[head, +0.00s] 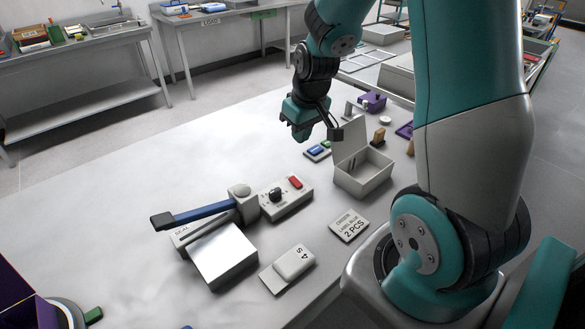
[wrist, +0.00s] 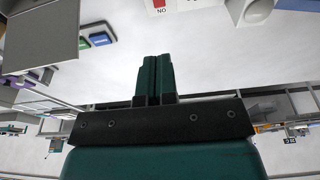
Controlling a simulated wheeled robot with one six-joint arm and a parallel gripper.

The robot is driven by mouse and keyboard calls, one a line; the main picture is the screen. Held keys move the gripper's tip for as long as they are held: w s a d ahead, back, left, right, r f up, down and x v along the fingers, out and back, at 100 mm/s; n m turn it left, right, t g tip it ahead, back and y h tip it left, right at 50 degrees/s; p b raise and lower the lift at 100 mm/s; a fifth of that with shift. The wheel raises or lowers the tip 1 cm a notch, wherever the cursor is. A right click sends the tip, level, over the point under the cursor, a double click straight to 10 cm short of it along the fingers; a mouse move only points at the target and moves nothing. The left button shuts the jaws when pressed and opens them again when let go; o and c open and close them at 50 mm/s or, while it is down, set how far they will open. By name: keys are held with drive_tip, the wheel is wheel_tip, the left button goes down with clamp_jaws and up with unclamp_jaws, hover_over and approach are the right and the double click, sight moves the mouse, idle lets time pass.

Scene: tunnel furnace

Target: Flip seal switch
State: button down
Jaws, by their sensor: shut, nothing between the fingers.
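The seal control box (head: 287,198) is a pale block on the table with a red switch (head: 295,182) and a black knob (head: 276,195). It stands beside the sealer (head: 222,255), which has a blue lever arm (head: 205,212). The red switch also shows at the top edge of the wrist view (wrist: 159,4), mostly cut off, with a label by it. I cannot tell which way it is set. My gripper (head: 303,132) is above the table, behind and apart from the box. Its two teal fingers (wrist: 155,80) are together and hold nothing.
An open pale box (head: 363,178) with a raised lid stands right of my gripper. Blue and green buttons (head: 317,152) lie below it. An order card (head: 349,226) and a block marked 4 S (head: 293,261) lie in front. The table's left part is clear.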

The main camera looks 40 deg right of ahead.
sight(292, 176)
drive_tip(key=shift+f, duration=0.1)
drive_tip(key=p+x, duration=0.2)
drive_tip(key=x, duration=1.1)
drive_tip(key=shift+w+f+p, duration=0.1)
drive_tip(key=shift+f+p, duration=0.2)
drive_tip(key=shift+f, duration=0.1)
